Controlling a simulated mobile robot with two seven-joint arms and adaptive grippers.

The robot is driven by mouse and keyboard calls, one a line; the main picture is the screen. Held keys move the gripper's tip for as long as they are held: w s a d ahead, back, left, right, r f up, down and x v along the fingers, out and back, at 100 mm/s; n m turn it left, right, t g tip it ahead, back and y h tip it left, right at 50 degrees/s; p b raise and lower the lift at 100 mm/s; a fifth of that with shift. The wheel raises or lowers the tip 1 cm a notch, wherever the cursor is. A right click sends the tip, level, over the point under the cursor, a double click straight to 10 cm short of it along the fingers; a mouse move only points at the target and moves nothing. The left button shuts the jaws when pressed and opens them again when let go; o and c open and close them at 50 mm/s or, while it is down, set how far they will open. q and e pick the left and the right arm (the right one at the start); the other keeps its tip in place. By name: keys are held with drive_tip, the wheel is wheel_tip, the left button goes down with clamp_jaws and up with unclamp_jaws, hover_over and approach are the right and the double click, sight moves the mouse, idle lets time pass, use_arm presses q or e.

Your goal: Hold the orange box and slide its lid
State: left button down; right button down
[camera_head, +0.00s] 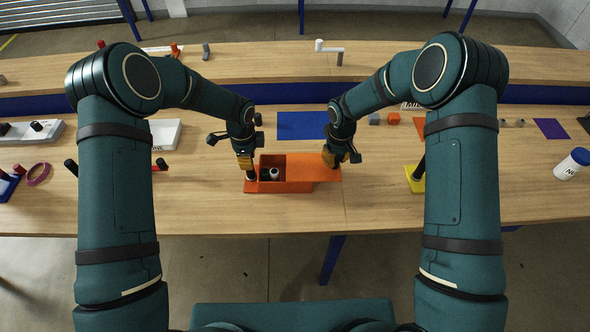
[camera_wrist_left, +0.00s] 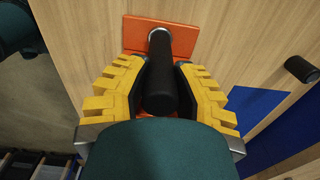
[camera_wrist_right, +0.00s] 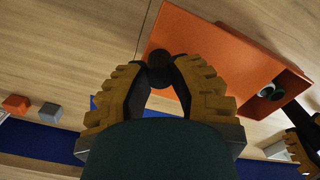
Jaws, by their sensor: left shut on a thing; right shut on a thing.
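The orange box (camera_head: 280,187) rests on the near table in the head view. Its orange lid (camera_head: 304,168) is partly slid to the right and overhangs the box's right end. The left part of the box is open, with a small white-rimmed item (camera_head: 275,173) and a dark one inside. My left gripper (camera_head: 248,172) is shut on the upright black handle at the box's left end; this handle (camera_wrist_left: 160,85) fills the jaws in the left wrist view. My right gripper (camera_head: 332,161) is shut on the lid's black knob (camera_wrist_right: 159,62). The lid also shows in the right wrist view (camera_wrist_right: 215,45).
A blue mat (camera_head: 302,125) lies behind the box. White trays (camera_head: 165,133) lie to the left. The table in front of the box is clear.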

sight(307, 166)
drive_tip(key=shift+a, duration=1.65)
drive_tip(key=shift+w+a, duration=0.1)
drive_tip(key=shift+a, duration=1.65)
drive_tip(key=shift+a, duration=0.95)
drive_tip(key=shift+c, duration=1.1)
unclamp_jaws()
drive_tip(key=shift+d, duration=0.1)
